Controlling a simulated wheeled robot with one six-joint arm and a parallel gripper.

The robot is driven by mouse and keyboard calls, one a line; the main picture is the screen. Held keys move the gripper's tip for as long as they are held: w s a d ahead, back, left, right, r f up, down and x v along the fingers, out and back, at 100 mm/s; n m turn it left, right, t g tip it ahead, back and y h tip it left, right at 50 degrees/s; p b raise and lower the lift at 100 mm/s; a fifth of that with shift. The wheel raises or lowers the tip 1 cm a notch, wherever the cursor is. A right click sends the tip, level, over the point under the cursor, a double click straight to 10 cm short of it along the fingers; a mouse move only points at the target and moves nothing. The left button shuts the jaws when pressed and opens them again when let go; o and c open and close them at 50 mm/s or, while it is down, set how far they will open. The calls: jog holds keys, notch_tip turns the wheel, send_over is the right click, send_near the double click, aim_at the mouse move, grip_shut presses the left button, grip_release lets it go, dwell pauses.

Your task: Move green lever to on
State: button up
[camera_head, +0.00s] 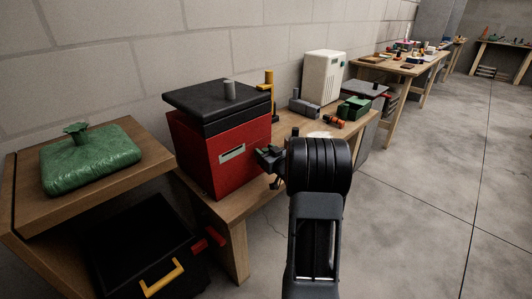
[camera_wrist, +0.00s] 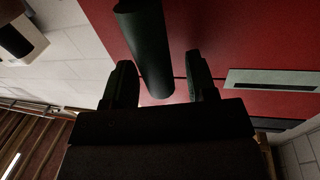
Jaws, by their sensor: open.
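The red tankless heater box (camera_head: 215,160) with a black top stands on the wooden bench. My gripper (camera_head: 266,158) is at the right side of its front face. In the wrist view the red face (camera_wrist: 235,35) fills the upper part. A dark green cylindrical lever (camera_wrist: 148,40) sticks out from it. My gripper (camera_wrist: 159,62) is open, with one finger on each side of the lever. Whether either finger touches it I cannot tell. In the head view the lever is not clearly distinguishable near my gripper.
A light label plate (camera_head: 232,153) is on the box front, left of my gripper. A grey cylinder (camera_head: 229,90) stands on the black top and a yellow post (camera_head: 269,92) behind. A green bag (camera_head: 90,160) lies at left. Free floor (camera_head: 430,200) is at right.

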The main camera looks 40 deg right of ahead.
jog(key=shift+c, duration=0.3)
grip_shut()
